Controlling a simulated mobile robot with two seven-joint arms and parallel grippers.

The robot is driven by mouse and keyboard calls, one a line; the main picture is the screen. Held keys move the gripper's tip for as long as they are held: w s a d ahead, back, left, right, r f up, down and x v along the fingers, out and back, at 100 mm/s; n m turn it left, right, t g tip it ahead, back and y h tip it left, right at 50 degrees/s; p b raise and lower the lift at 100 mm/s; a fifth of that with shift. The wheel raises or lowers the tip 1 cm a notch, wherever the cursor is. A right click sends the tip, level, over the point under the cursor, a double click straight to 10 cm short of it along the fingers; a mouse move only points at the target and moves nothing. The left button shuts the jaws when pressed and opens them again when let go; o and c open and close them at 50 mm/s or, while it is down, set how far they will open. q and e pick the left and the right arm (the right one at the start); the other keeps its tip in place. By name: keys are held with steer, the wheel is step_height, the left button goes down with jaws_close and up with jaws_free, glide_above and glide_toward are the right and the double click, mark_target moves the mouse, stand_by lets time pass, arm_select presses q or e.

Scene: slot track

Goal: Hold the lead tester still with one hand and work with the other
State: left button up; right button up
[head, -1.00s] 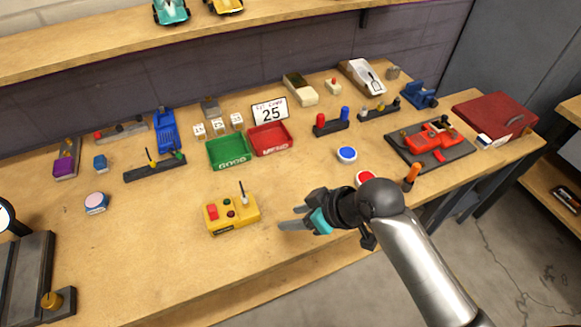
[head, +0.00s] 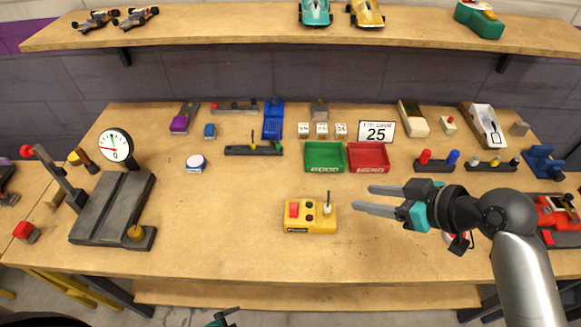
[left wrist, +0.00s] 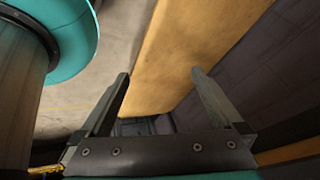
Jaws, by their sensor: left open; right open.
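A yellow box (head: 310,217), which looks like the lead tester, sits flat on the bench near its front middle. It has a red button, small dark lamps and an upright pale-tipped stick at its right. My right gripper (head: 365,199) is open and empty just right of the box, fingers pointing left, apart from it. In the head view only a small piece of my left arm or gripper shows at the bottom edge. In the left wrist view my left gripper (left wrist: 160,88) is open, with nothing between its fingers; the bench (left wrist: 195,35) lies beyond them.
Behind the box stand a green tray (head: 325,171), a red tray (head: 386,167) and a "25" sign (head: 377,131). A dark platform with a dial (head: 116,145) is at left. A blue vise (head: 543,162) is at right. The bench left of the box is clear.

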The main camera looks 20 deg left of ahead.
arm_select(q)
steer(key=w+d+r+m+g+h, duration=0.1)
steer(key=w+d+r+m+h, duration=0.2)
steer(key=r+m+h, duration=0.4)
steer(key=s+a+r+n+g, duration=0.1)
steer(key=s+a+r+n, duration=0.25)
steer(key=r, duration=0.25)
steer(key=s+a+r+n+g+h, duration=0.1)
steer(key=s+a+r+n+g, duration=0.15)
steer(key=a+r, duration=0.2)
steer(key=s+a+r+n+g, duration=0.1)
steer(key=s+a+r+n, duration=0.25)
steer(key=r, duration=0.35)
steer(key=w+d+r+m+g+h, duration=0.2)
steer(key=w+d+r+m+g, duration=0.15)
steer(key=d+m, duration=0.5)
steer(key=m+t+y, duration=0.3)
steer(key=m+y, duration=0.9)
steer(key=m, duration=2.3)
glide_toward(288, 211)
step_height(288, 211, down, 10)
steer(key=shift+f, duration=0.1)
